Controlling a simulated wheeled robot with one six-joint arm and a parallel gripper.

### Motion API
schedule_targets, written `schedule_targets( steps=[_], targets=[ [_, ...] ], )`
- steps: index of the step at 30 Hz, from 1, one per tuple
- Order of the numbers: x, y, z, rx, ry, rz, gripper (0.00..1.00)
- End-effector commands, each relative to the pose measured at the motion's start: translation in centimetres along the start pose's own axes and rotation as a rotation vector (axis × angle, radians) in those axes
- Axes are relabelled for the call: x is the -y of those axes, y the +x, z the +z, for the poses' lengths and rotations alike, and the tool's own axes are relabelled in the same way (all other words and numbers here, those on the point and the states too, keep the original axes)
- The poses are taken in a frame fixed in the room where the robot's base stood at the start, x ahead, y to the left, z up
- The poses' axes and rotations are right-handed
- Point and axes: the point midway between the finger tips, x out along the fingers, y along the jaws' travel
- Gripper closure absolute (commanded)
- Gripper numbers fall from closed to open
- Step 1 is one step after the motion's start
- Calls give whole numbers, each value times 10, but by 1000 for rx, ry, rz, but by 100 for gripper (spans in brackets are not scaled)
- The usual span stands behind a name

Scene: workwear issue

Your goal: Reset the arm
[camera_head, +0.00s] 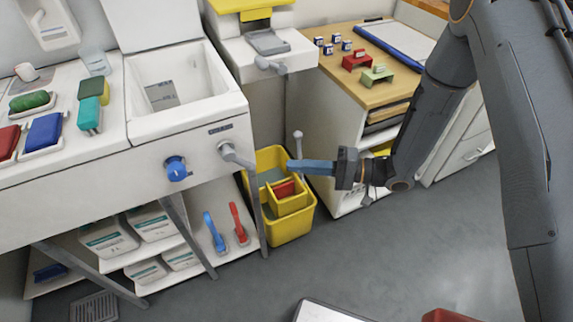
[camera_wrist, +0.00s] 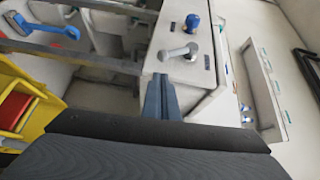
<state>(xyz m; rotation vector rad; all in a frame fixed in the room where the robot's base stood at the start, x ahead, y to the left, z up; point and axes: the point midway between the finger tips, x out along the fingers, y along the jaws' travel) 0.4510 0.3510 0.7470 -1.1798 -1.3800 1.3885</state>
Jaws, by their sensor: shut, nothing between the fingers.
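My gripper (camera_head: 296,167) points left in the head view, in front of the sink unit's right side and above the yellow bin (camera_head: 299,229). Its blue-grey fingers are together with nothing between them. My arm comes in from the upper right and bends at a low joint before the wrist. In the wrist view, my gripper (camera_wrist: 161,80) is seen from behind, its closed fingers reaching toward the white cabinet wall with a grey lever (camera_wrist: 179,52) and a blue knob (camera_wrist: 192,22). A gap between fingertips and wall cannot be judged.
The white sink (camera_head: 170,85) stands left, with the blue knob (camera_head: 176,168) and grey lever (camera_head: 236,155) sticking out. Blue and red brushes (camera_head: 238,222) stand on a low shelf. A wooden-topped counter (camera_head: 345,85) is behind my arm. Grey floor (camera_head: 400,255) is open in front.

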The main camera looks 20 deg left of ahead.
Motion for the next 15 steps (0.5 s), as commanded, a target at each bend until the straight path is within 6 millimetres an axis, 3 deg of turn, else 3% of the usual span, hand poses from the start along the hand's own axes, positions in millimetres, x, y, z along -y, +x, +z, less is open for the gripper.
schedule_targets(
  steps=[15],
  targets=[
    [1,-6,-1,-3,-1,-1,100]
  ],
)
